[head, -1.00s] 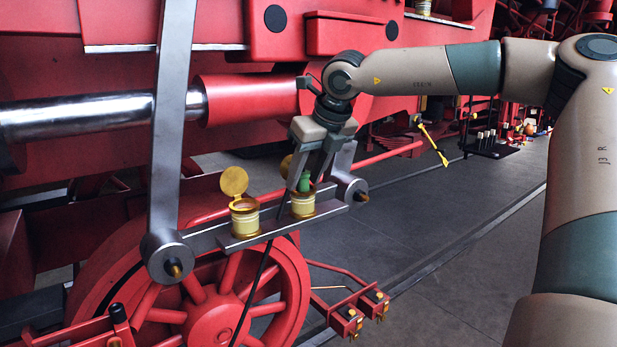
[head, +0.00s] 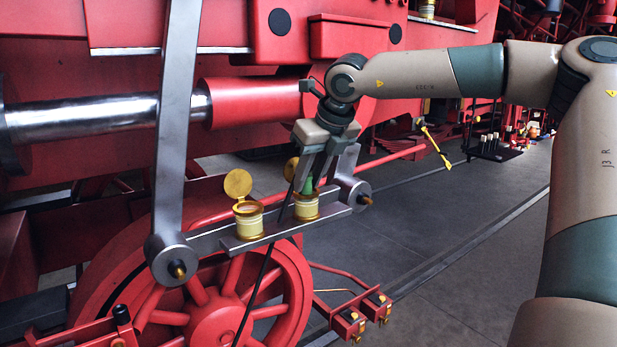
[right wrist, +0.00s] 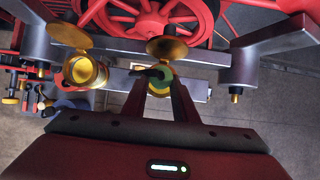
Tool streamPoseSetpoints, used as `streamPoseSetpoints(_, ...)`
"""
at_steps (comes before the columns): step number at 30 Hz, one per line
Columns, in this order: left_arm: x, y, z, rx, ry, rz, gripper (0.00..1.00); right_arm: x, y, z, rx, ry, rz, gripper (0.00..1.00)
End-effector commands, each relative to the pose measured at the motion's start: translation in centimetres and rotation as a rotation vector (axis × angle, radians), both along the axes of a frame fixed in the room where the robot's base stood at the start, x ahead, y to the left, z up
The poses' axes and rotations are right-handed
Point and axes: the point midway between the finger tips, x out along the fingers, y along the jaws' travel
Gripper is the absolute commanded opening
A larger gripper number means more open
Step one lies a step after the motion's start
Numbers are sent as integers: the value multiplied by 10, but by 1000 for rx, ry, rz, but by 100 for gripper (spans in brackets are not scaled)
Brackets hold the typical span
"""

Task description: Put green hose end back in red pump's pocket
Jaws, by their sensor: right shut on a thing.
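My right gripper (head: 308,183) is shut on the green hose end (head: 309,188), just above the right one of two pale cups with brass rims. That right cup (head: 306,208) sits below the fingertips; I cannot tell how far the end is inside it. In the right wrist view the green hose end (right wrist: 160,80) shows between the fingertips (right wrist: 163,88), in front of the cup's raised brass lid (right wrist: 166,48). A black hose (head: 262,275) hangs down to the lower left. I cannot pick out the red pump for certain. My left gripper is not in view.
The left cup (head: 249,222) has its brass lid (head: 238,184) open. Both cups stand on a steel bar (head: 275,233) beside a large red wheel (head: 220,315). A steel rod (head: 178,120) rises at left. Red blocks with brass fittings (head: 350,322) stand low; open floor (head: 440,290) lies right.

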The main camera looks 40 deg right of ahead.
Motion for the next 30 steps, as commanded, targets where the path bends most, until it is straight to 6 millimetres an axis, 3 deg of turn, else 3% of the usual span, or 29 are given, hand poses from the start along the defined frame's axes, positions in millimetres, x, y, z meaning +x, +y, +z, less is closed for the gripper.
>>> streamPoseSetpoints(30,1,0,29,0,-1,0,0,0,0,59,-1,0,0,0)
